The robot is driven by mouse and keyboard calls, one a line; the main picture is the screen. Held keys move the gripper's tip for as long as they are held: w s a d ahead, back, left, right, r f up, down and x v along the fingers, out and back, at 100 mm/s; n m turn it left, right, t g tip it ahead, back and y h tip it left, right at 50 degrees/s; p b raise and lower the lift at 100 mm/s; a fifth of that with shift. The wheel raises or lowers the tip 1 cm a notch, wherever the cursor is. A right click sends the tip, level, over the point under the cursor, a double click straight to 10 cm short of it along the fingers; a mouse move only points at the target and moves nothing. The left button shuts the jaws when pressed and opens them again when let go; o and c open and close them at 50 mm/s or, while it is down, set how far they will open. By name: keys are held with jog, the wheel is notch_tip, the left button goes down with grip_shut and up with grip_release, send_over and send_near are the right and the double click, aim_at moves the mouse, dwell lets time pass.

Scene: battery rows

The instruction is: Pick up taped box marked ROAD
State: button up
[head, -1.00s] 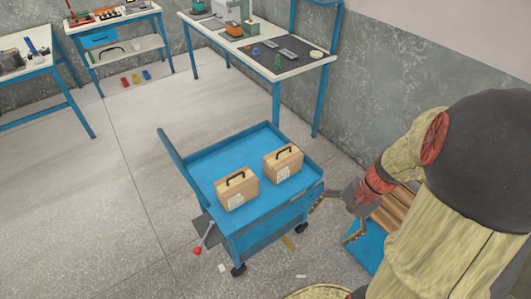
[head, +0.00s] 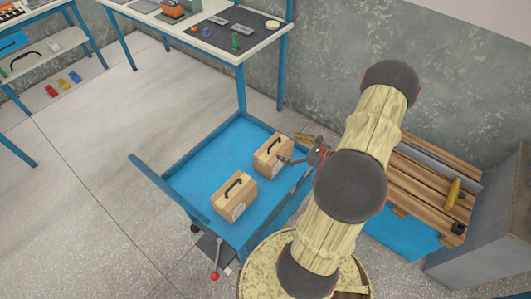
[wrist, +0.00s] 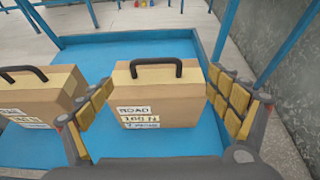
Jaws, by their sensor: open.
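The taped box marked ROAD (wrist: 161,97) is a tan box with a black handle and white labels, upright on the blue cart tray (wrist: 125,55). In the head view this box (head: 270,155) is the farther right of two boxes on the cart. My gripper (wrist: 170,110) is open, with a finger on each side of the ROAD box in the wrist view. In the head view my gripper (head: 292,150) reaches over the cart's right side. The wrist view does not show clearly whether the fingers touch the box.
A second similar box (head: 234,196) stands to the left on the same tray, its label partly cut off in the wrist view (wrist: 38,98). Workbenches (head: 262,42) stand behind. A wooden-slatted platform (head: 425,190) lies right of my arm.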

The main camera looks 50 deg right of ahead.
aim_at(274, 143)
jog(key=x, duration=0.2)
jog(key=b+x, duration=0.1)
jog(key=x, duration=0.1)
jog(key=b+x, duration=0.1)
jog(key=x, duration=0.1)
jog(key=shift+w+a, duration=0.4)
jog(key=shift+a, duration=0.05)
jog(key=shift+w+f, duration=0.15)
jog(key=shift+w, duration=0.25)
jog(key=c, duration=0.3)
jog(key=c, duration=1.9)
jog(key=shift+d, duration=0.1)
